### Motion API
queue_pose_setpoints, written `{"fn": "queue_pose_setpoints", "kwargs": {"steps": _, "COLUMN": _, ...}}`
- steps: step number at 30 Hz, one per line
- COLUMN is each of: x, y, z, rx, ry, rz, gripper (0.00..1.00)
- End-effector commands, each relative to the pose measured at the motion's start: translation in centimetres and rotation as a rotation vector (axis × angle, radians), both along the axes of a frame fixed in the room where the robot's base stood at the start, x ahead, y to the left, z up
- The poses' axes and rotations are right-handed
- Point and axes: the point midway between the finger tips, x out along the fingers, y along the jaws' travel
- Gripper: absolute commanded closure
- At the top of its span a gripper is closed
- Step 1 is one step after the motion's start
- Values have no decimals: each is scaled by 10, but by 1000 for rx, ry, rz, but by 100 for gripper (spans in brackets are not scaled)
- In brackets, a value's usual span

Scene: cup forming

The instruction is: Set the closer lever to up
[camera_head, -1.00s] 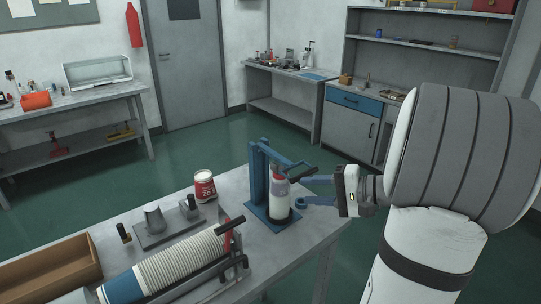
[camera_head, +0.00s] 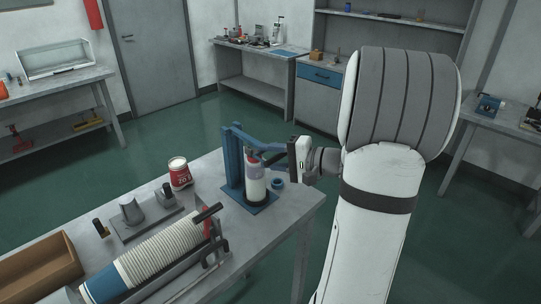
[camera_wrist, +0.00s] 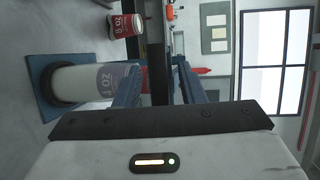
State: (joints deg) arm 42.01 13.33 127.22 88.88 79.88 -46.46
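The closer is a blue stand (camera_head: 232,160) with an upright column and a blue base plate, at the right end of the workbench. Its dark lever (camera_head: 276,158) sticks out to the right from the upper part. My gripper (camera_head: 277,149) is at the lever's height, pointing left. In the wrist view its two blue fingers (camera_wrist: 160,88) are apart, with a dark bar between them and a gap beside it. Contact is unclear.
A red and white 8 OZ cup (camera_head: 180,174) stands left of the closer. A grey fixture (camera_head: 134,212), a ribbed white roll of stacked cups (camera_head: 155,255) and a brown tray (camera_head: 38,264) fill the front bench. Green floor is free behind the bench.

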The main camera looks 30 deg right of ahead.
Motion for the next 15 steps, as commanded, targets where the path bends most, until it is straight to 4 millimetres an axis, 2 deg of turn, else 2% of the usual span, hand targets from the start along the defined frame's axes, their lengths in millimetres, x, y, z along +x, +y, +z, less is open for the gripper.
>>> {"fn": "queue_pose_setpoints", "kwargs": {"steps": 3, "x": 0, "y": 0, "z": 0, "rx": 0, "ry": 0, "rz": 1, "gripper": 66}}
{"fn": "queue_pose_setpoints", "kwargs": {"steps": 15, "x": -1, "y": 1, "z": -2, "rx": 0, "ry": 5, "rz": 2, "gripper": 98}}
